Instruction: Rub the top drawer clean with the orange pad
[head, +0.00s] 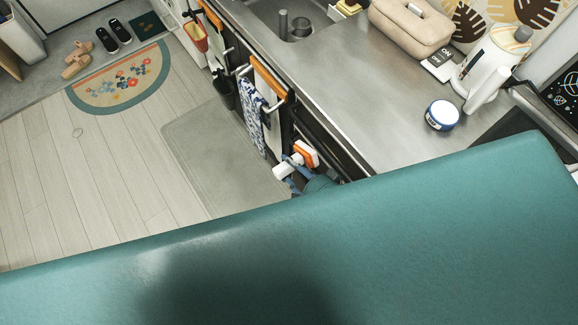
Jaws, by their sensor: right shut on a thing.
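An orange pad (308,150) with a white part shows beside the dark cabinet fronts below the counter. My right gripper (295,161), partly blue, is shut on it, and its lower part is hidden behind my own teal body. The drawer fronts (332,148) under the counter edge are seen steeply from above. I cannot tell whether the pad touches the top drawer. My left gripper is not in view.
A patterned towel (252,118) hangs from a rail on the cabinet front. On the steel counter (350,85) stand a blue-and-white tin (442,115), a white kettle (490,62) and a beige bag (410,25). The floor on the left is mostly clear, with a grey mat (215,160).

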